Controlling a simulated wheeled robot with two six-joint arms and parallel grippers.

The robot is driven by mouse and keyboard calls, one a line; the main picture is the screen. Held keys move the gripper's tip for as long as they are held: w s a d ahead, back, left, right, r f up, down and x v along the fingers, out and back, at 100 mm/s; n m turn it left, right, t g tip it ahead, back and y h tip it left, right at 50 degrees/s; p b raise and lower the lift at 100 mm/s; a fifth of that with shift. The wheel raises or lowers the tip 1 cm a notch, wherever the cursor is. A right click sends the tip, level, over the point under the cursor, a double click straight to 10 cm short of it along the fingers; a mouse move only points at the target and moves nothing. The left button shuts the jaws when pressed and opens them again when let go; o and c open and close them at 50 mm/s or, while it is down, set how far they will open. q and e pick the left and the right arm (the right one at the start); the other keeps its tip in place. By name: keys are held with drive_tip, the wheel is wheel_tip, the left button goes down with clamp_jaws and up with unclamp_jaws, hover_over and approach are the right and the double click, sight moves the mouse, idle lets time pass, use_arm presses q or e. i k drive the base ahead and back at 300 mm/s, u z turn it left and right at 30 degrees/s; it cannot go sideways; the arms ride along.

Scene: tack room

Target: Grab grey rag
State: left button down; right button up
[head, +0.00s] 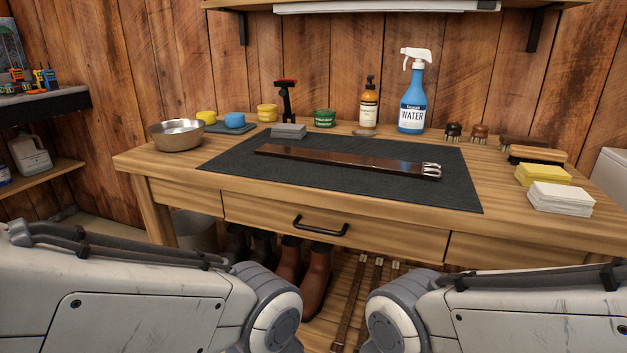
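A small grey folded rag (289,131) lies flat at the back edge of the dark mat (225,152), left of the table's middle. It looks like a neat rectangular stack. Neither of my grippers is in view.
A brown leather strap (340,160) with a buckle lies across the mat. A steel bowl (176,135) stands left. Behind are a green tin (324,118), amber bottle (368,108) and blue spray bottle (412,105). Yellow cloths (543,175) and white cloths (560,198) lie right.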

sight(284, 131)
drive_tip(key=k, duration=0.65)
drive_tip(key=u, duration=0.6)
drive_tip(key=i, duration=0.5)
drive_tip(key=u, duration=0.7)
drive_tip(key=i, duration=1.3)
drive_tip(key=z, duration=0.7)
